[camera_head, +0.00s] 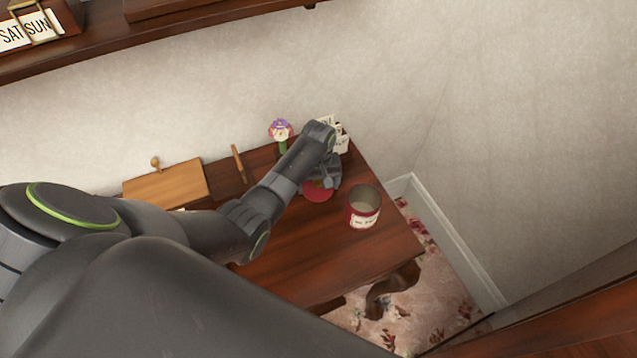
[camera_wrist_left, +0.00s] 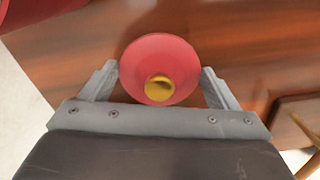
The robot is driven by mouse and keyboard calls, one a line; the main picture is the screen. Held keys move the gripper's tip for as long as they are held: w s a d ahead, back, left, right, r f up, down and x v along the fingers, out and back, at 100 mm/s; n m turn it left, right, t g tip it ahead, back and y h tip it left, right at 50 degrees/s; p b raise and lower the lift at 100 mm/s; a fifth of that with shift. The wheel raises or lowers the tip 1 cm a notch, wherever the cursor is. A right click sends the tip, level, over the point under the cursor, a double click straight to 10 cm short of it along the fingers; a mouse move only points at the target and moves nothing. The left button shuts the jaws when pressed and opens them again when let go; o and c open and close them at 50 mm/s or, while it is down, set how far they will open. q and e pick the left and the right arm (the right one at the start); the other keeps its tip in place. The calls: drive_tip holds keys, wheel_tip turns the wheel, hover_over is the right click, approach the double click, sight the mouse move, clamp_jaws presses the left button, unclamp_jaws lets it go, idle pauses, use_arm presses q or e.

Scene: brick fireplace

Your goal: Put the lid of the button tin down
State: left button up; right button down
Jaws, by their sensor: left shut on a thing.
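The button tin (camera_head: 363,208) is a red, open-topped can with a pale label, standing on the dark wooden table. Part of its red side also shows at the top left of the left wrist view (camera_wrist_left: 28,10). The round red lid (camera_head: 318,195) is left of the tin, apart from it. In the left wrist view the lid (camera_wrist_left: 158,48) has a gold knob (camera_wrist_left: 158,88). My left gripper (camera_head: 325,180) is shut on the lid, a finger on each side. I cannot tell whether the lid touches the tabletop. My right gripper is not in view.
A flower in a green stem or vase (camera_head: 281,132) and a white lettered object (camera_head: 342,138) stand at the table's back. A wooden board or box (camera_head: 166,184) lies at the left. The table's front right (camera_head: 340,250) is clear. A shelf (camera_head: 150,35) runs above.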

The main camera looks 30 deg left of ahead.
sight(319, 184)
use_arm(q)
drive_tip(key=o, duration=0.9)
drive_tip(key=shift+f, duration=0.15)
drive_tip(key=shift+c, duration=0.2)
wheel_tip(319, 184, up, 12)
drive_tip(key=shift+r, duration=0.2)
